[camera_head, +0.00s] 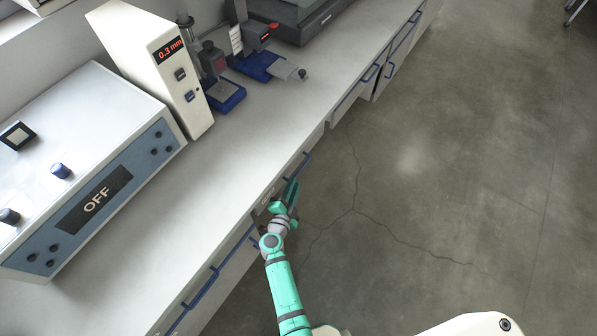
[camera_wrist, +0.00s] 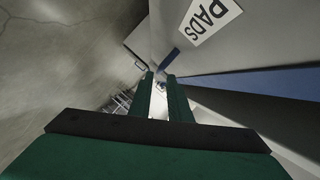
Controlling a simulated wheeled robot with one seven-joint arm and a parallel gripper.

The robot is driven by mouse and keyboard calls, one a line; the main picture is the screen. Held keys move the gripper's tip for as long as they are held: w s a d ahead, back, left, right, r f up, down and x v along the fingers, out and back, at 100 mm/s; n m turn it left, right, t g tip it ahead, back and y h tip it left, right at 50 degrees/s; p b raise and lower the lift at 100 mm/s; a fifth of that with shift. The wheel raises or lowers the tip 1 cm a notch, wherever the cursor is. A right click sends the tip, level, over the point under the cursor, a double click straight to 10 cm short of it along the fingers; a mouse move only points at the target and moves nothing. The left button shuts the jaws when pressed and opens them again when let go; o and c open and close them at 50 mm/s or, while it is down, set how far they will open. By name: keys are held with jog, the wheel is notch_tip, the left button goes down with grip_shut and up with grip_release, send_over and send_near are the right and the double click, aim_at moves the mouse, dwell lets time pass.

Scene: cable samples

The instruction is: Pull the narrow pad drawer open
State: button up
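The drawer front (camera_wrist: 190,50) with a white "PADS" label (camera_wrist: 210,18) shows at the upper right of the wrist view, with the text upside down. A wide blue bar (camera_wrist: 260,82) runs close beside the right finger; I cannot tell if it is this drawer's handle. In the head view my gripper (camera_head: 292,188) is at the bench's front edge, just below a blue handle (camera_head: 305,162). In the wrist view the fingers of my gripper (camera_wrist: 160,82) stand apart with a gap and nothing visible between them. My gripper covers part of the drawer fronts in the head view.
Other blue handles (camera_head: 200,288) line the bench front. The benchtop (camera_head: 225,160) holds a box reading "OFF" (camera_head: 85,170), a white unit showing "0.3 mm" (camera_head: 150,65) and blue-based instruments (camera_head: 225,95).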

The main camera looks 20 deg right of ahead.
aim_at(299, 171)
jog(key=x, duration=0.8)
jog(key=shift+c, duration=0.3)
grip_shut()
